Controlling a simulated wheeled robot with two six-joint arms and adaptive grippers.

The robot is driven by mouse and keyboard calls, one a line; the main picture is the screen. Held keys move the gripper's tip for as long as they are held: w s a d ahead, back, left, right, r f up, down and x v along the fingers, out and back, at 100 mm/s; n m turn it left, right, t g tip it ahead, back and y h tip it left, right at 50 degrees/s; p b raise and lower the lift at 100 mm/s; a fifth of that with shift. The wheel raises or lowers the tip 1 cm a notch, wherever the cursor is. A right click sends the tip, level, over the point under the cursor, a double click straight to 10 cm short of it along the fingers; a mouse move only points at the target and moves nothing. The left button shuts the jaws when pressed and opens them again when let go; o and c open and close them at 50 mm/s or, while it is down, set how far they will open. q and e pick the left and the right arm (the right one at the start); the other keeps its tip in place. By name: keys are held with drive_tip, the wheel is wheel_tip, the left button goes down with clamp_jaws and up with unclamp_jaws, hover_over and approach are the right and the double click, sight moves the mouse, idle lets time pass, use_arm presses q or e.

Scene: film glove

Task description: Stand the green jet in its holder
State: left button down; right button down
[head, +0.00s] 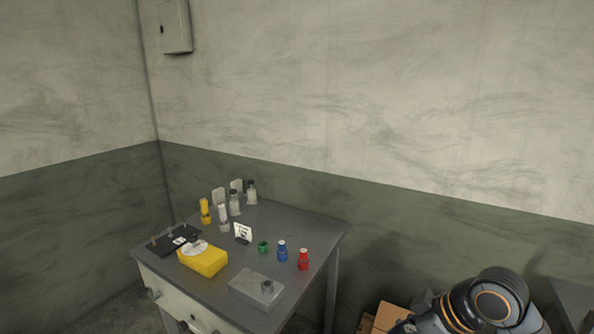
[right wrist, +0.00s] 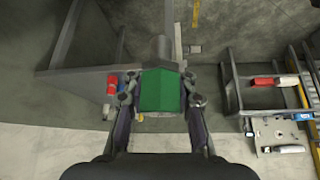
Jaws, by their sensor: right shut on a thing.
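My right gripper (right wrist: 160,100) is shut on the green jet (right wrist: 160,91), which shows as a green block between the two fingers in the right wrist view. In the head view only my right arm shows at the lower right; its gripper and the jet are out of that frame. A short green holder (head: 263,247) stands on the table, with nothing seen standing in it. My left gripper is in neither view.
The grey table (head: 318,226) also bears a yellow box (head: 203,260), a grey block (head: 257,288), a small sign (head: 243,232), a black tray (head: 166,243) and several bottles at the back. A cardboard box (head: 388,315) is right of the table. A rack (right wrist: 275,100) with tools stands at right.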

drive_tip(key=shift+s+a+f+n, duration=0.15)
drive_tip(key=shift+s+a, duration=0.15)
drive_tip(key=shift+s, duration=0.65)
drive_tip(key=shift+s+a+r+n, duration=0.15)
drive_tip(key=shift+s+a, duration=0.15)
drive_tip(key=shift+s, duration=0.65)
